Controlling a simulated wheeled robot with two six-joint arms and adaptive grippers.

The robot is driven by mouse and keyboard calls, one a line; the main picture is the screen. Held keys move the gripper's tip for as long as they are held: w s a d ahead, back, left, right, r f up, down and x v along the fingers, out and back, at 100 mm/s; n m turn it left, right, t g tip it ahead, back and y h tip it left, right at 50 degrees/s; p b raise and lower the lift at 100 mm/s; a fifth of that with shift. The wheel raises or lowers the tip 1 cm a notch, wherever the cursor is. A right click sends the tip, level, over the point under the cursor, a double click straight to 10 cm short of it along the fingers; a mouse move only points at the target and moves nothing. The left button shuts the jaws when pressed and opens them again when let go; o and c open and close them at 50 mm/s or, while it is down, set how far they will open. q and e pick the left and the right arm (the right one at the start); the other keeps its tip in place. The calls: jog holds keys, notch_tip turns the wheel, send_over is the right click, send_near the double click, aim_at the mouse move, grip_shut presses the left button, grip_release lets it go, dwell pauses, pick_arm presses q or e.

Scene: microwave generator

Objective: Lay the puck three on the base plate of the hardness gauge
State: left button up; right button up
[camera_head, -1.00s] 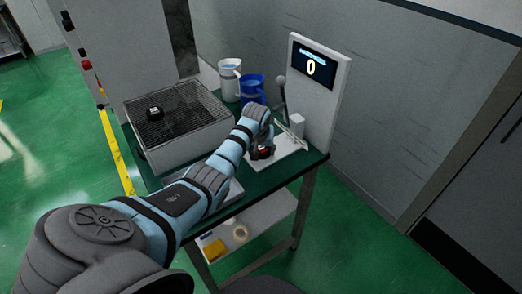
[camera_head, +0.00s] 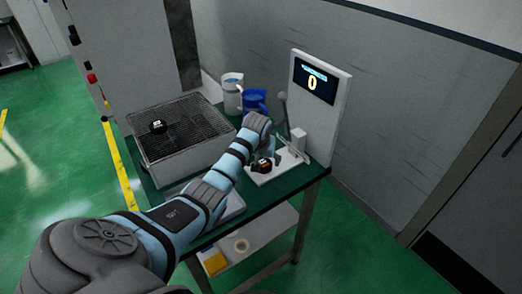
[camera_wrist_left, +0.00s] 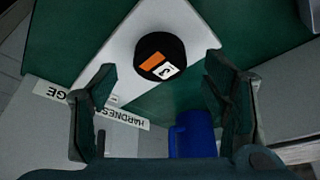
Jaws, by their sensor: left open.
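Puck three (camera_head: 262,165), black with an orange and white label, lies label up on the white base plate (camera_head: 292,163) of the hardness gauge (camera_head: 332,110). In the left wrist view the puck (camera_wrist_left: 159,46) reads 3 and rests near the middle of the plate (camera_wrist_left: 108,54). My left gripper (camera_wrist_left: 160,66) is open, its fingers apart on either side of the view, with the puck beyond the tips and not held. In the head view this gripper (camera_head: 272,150) is just above the puck, partly hidden by its own wrist. My right gripper is not in view.
Another black puck (camera_head: 158,127) sits on the wire-topped grey box (camera_head: 185,150) at the left. A white jug (camera_head: 232,92) and a blue jug (camera_head: 254,100) stand behind my wrist. The gauge's upright panel and lever (camera_head: 283,110) rise beside the plate. Its display reads 0.

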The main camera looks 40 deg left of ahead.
pick_arm(q)
jog(key=p+v, duration=0.1)
jog(key=v, duration=0.8)
jog(key=shift+r, duration=0.2)
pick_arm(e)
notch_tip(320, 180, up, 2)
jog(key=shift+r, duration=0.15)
pick_arm(q)
jog(key=shift+s+a, duration=0.1)
jog(key=shift+s, duration=0.05)
